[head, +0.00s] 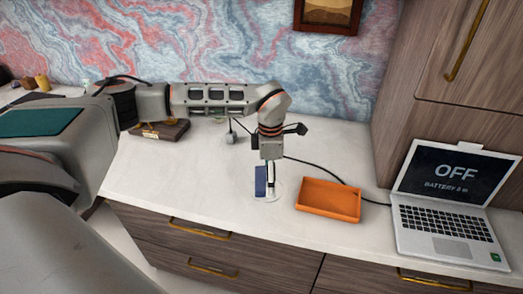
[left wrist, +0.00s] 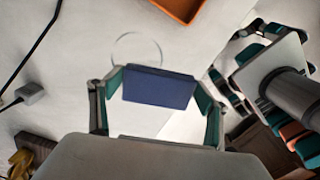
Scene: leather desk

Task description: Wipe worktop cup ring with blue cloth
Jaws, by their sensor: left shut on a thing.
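The blue cloth (left wrist: 158,88) is a dark blue folded block held between the fingers of my left gripper (left wrist: 158,97). In the head view the cloth (head: 260,181) shows at the left side of the left gripper (head: 268,186), low over the white worktop. The cup ring is a thin, faint grey circle on the worktop, just beyond the cloth in the left wrist view (left wrist: 136,33). In the head view the ring (head: 282,186) shows beside the gripper, partly hidden by it. I cannot tell whether the cloth touches the worktop.
An orange tray (head: 328,199) sits just right of the ring. An open laptop (head: 449,213) stands farther right. A black cable (head: 325,170) runs behind the tray. A dark wooden box (head: 160,130) is at the back left. The worktop's front edge is close, above drawers.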

